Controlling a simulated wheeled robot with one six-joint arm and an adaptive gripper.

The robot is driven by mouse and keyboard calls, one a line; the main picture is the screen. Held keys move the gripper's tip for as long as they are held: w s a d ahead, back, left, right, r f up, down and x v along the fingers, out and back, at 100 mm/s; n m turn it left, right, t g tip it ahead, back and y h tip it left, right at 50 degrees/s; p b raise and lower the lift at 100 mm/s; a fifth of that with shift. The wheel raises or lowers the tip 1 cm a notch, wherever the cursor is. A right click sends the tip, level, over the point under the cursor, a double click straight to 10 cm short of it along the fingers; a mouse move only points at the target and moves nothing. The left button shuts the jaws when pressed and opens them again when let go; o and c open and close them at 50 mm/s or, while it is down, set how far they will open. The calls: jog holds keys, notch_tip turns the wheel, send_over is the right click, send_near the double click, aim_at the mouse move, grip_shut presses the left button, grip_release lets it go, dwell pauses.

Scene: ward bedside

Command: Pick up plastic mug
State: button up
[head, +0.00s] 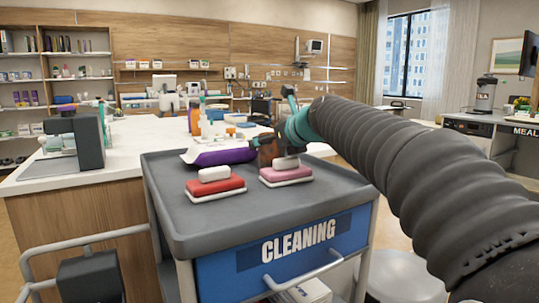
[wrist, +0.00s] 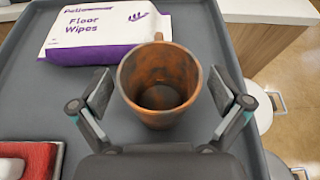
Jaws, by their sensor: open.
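A brown, copper-toned mug (wrist: 160,88) stands upright on the grey top of the cleaning cart (wrist: 30,98). In the wrist view I look down into its empty inside, and its handle points to the far side. My gripper (wrist: 161,98) is open, with one finger to the left of the mug and one to the right. Gaps show between the fingers and the mug's wall. In the head view the mug (head: 267,151) is partly hidden by my gripper.
A purple and white floor wipes pack (wrist: 105,28) lies just beyond the mug, to the left. A red brush or sponge (head: 216,188) and a pink one (head: 286,175) lie near the cart's front, each with a white piece on top. A white counter (head: 135,140) stands behind.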

jog(key=c, duration=1.4)
jog(key=shift+o, duration=0.2)
jog(key=w+d+r+p, duration=0.2)
jog(key=d+r+p, duration=0.2)
jog(key=d+r, duration=0.7)
jog(key=shift+w+d, duration=0.25)
jog(key=shift+w, duration=0.1)
